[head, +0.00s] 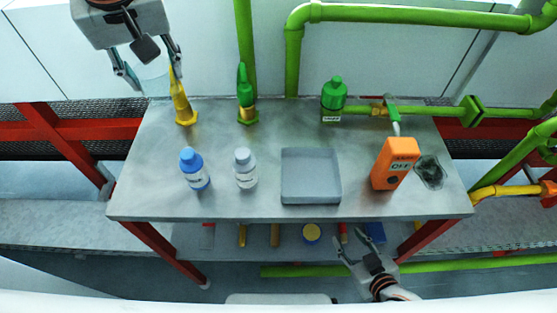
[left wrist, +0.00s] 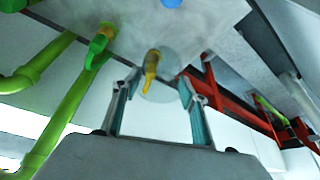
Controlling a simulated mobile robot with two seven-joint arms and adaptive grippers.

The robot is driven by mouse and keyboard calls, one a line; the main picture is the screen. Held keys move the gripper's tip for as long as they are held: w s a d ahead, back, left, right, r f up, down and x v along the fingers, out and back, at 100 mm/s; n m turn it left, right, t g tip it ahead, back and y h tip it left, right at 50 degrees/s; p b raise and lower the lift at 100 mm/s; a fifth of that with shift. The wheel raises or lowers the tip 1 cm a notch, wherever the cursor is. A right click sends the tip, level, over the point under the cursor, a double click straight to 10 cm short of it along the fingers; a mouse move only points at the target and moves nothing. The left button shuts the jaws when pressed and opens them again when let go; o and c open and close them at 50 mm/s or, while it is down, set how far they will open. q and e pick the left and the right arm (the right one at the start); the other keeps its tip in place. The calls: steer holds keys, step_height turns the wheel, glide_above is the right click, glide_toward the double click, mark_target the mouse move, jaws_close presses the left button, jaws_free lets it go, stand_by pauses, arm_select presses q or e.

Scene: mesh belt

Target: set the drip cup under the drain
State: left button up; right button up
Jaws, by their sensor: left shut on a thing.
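My left gripper (head: 152,82) is at the upper left in the head view, shut on a clear, see-through cup (head: 150,75). The cup is beyond the table's back edge, left of a yellow spout-like piece (head: 181,100). In the left wrist view the cup (left wrist: 160,88) lies between the fingertips, and the yellow piece (left wrist: 152,66) overlaps it; I cannot tell their spacing. A green pipe with a downturned spout (head: 395,127) is at the table's back right. I cannot tell which piece is the drain. My right gripper (head: 348,243) is open and empty before the table's front edge.
The grey table (head: 220,207) holds a blue-capped bottle (head: 194,170), a white-capped bottle (head: 245,168), a grey tray (head: 311,198), a green bottle (head: 333,94), an orange OFF block (head: 393,165) and a dark see-through item (head: 431,172). A green valve piece (head: 246,90) stands at the back.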

steer(key=shift+f, duration=0.1)
arm_select(q)
steer(key=shift+f, duration=0.25)
step_height(320, 180, down, 16)
steer(key=shift+r+b, duration=0.15)
steer(key=shift+b, duration=0.7)
steer(key=shift+f, duration=1.9)
arm_select(e)
steer(key=shift+s+f, duration=0.2)
steer(key=shift+f, duration=0.45)
steer(key=shift+s+f, duration=0.2)
steer(key=shift+f, duration=0.45)
arm_select(q)
steer(key=shift+f+b, duration=0.15)
steer(key=shift+b, duration=0.15)
steer(key=o, duration=1.1)
arm_select(e)
steer(key=shift+f, duration=0.1)
